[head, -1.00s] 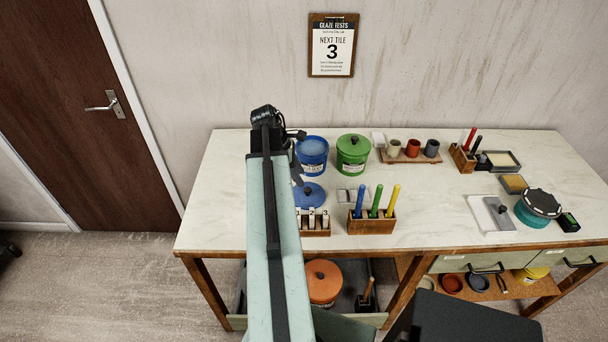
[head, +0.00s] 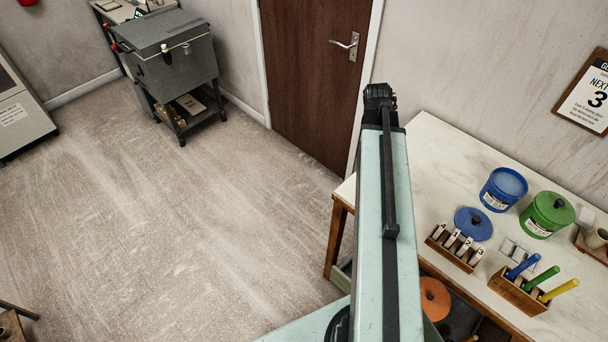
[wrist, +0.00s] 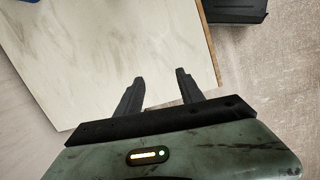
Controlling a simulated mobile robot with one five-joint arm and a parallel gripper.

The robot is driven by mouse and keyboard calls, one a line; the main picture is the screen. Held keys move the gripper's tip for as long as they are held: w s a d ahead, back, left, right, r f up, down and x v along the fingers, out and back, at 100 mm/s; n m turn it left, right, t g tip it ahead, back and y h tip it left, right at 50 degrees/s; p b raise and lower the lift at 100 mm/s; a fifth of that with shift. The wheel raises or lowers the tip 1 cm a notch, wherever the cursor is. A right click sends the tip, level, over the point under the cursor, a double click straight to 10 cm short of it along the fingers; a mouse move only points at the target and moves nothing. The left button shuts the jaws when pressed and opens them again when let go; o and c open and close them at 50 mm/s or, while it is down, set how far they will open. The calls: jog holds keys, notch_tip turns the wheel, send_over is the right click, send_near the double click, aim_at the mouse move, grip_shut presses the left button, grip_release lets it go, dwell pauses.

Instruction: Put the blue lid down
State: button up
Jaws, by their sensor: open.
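The blue lid (head: 473,223) lies flat on the pale worktop, knob up, in front of the open blue tub (head: 503,190) and behind a small wooden rack of labelled pieces (head: 455,248). My gripper is open and empty in the wrist view (wrist: 160,75), its two black fingers apart over the worktop near an edge. In the head view my arm's dark end shows to the left of the lid, well apart from it; the fingers cannot be made out there. A sliver of something blue shows at the wrist view's top left corner.
A green lidded tub (head: 547,214) stands right of the blue tub. A wooden holder (head: 518,291) with blue, green and yellow tools stands at the front. The worktop's left end (head: 440,150) is bare. A door (head: 315,80) and a grey cabinet (head: 172,65) stand beyond open floor.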

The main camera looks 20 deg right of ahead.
jog(key=w+a, duration=0.2)
jog(key=a, duration=0.9)
jog(key=w+a+m+t+y, duration=0.1)
jog(key=w+a, duration=0.2)
jog(key=a, duration=0.9)
jog(key=w+a+m, duration=0.1)
jog(key=w+a, duration=0.1)
jog(key=a, duration=0.9)
jog(key=shift+w+a+f+t+y, duration=0.2)
jog(key=shift+w+a+t+y, duration=0.1)
jog(key=shift+w+y, duration=0.1)
jog(key=shift+f, duration=0.1)
